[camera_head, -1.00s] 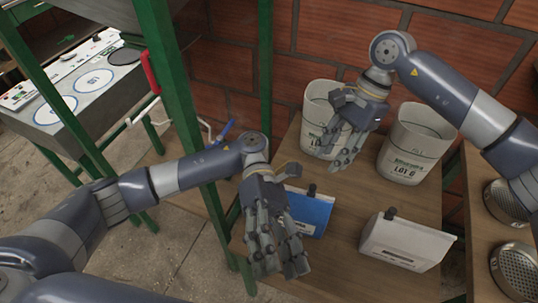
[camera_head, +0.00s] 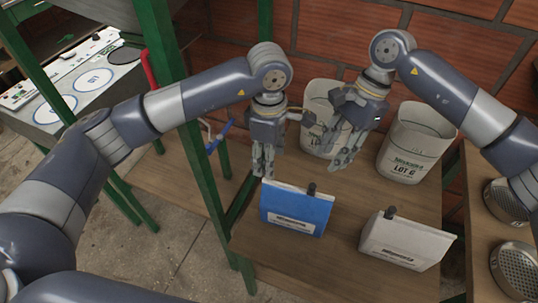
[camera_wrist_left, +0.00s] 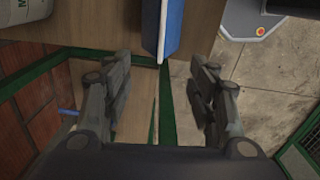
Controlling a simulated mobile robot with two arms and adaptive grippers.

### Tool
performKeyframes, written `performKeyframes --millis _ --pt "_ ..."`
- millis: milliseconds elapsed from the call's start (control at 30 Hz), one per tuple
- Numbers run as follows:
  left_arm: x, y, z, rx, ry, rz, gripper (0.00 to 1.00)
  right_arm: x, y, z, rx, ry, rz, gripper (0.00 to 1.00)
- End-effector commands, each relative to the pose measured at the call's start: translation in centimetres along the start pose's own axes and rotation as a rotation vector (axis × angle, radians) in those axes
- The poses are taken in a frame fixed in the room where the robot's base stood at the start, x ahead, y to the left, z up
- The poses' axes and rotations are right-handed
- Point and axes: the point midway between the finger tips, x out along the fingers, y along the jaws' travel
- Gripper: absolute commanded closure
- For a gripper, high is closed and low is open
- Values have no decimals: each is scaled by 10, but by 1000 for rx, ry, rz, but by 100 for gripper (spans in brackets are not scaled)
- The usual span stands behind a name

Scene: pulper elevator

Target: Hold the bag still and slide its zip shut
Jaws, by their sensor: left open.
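A blue bag (camera_head: 295,214) stands upright on the wooden table, with a white label and a dark zip tab (camera_head: 312,189) on its top edge. A pale bag (camera_head: 403,243) with a similar dark tab (camera_head: 390,212) stands to its right. My left gripper (camera_head: 263,172) hangs just behind the blue bag's left top corner, open and empty. In the left wrist view the blue bag (camera_wrist_left: 172,28) lies beyond the spread fingers. My right gripper (camera_head: 343,150) is open and empty, in front of the white bins and above the table behind both bags.
Two white bins, a left one (camera_head: 318,136) and a right one (camera_head: 410,152), stand at the table's back against the brick wall. Green frame posts (camera_head: 190,120) rise on the left. Perforated metal discs (camera_head: 515,268) lie at the right. The table front is clear.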

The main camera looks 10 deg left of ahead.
Motion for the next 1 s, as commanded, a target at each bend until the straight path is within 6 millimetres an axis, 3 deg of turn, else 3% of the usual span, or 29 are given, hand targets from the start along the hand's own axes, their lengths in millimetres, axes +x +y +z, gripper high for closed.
performKeyframes --millis 600,1000 --pt "95 -1 0 1 -1 -3 47 0 0 0 0 0 0 67" --pt "106 -1 0 1 0 -1 47 0 0 0 0 0 0 67"
